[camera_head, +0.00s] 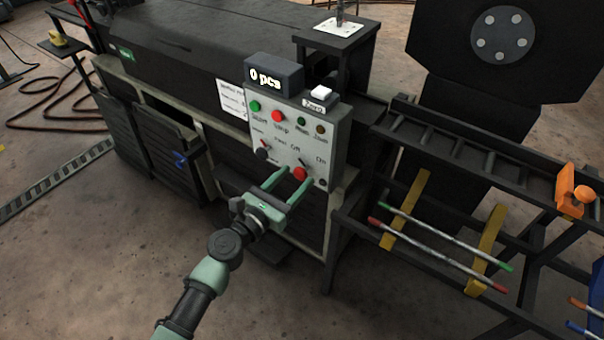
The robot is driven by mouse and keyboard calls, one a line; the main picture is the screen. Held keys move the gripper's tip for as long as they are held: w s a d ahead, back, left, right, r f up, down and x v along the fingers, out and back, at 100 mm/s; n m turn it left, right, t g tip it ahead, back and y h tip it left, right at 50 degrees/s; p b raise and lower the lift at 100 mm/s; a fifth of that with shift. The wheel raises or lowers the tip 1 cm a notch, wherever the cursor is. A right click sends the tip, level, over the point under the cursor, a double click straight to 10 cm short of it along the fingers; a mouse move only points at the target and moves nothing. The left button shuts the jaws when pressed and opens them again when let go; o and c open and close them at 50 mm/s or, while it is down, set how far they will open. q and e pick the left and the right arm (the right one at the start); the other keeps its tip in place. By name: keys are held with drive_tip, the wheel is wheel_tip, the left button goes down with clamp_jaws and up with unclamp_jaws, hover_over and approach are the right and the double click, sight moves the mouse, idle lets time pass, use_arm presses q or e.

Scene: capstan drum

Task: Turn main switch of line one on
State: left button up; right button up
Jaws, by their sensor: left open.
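The grey control panel (296,136) stands on the front of the dark machine. Low on it, a red rotary switch (300,173) sits between labels that look like "Off" and "On". My left gripper (295,179) is open, with pale green fingers reaching up to the panel. In this view one fingertip lies to the left of the red switch and the other to its lower right. I cannot tell if they touch it. A black knob (262,153) sits to the left. My right gripper is not in view.
Above are a green button (255,106), a red button (277,115), a "0 pcs" display (273,74) and a white button (321,92). To the right, a black rack (400,248) holds rods with coloured ends and an orange part (575,191).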

sight(298, 175)
use_arm(q)
drive_tip(key=shift+w+d, duration=0.4)
drive_tip(key=shift+w, duration=0.2)
drive_tip(key=shift+x, duration=0.8)
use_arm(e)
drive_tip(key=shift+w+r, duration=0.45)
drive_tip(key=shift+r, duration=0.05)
use_arm(q)
clamp_jaws()
